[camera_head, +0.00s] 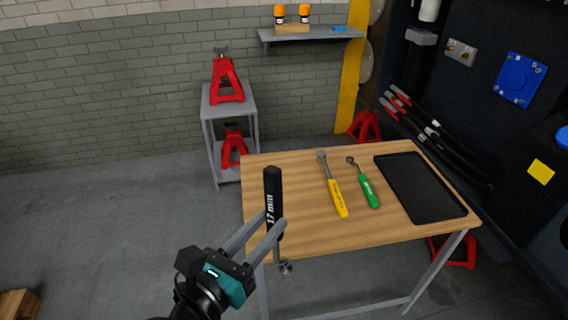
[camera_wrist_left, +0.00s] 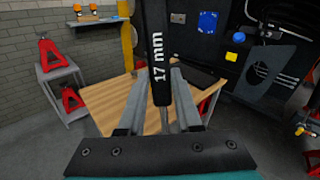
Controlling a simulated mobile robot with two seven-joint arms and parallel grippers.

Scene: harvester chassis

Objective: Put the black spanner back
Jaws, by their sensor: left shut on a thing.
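The black spanner (camera_head: 272,190), marked "17 mm", is held upright in my left gripper (camera_head: 268,229), handle up and metal end down. It is in front of the left part of the table's near edge in the head view. In the left wrist view the black spanner (camera_wrist_left: 158,60) stands between the two fingers (camera_wrist_left: 162,105), which are shut on it. A yellow-handled spanner (camera_head: 338,198) and a green-handled spanner (camera_head: 369,193) lie on the wooden table (camera_head: 300,228). A black tray (camera_head: 422,187) lies at the table's right side and looks empty. My right gripper is not in view.
A grey stand (camera_head: 209,108) with red jack stands (camera_head: 227,82) is behind the table at left. A wall shelf (camera_head: 330,34) holds orange-capped items. A dark machine panel (camera_head: 480,90) with hoses stands at right. The table's left part is clear.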

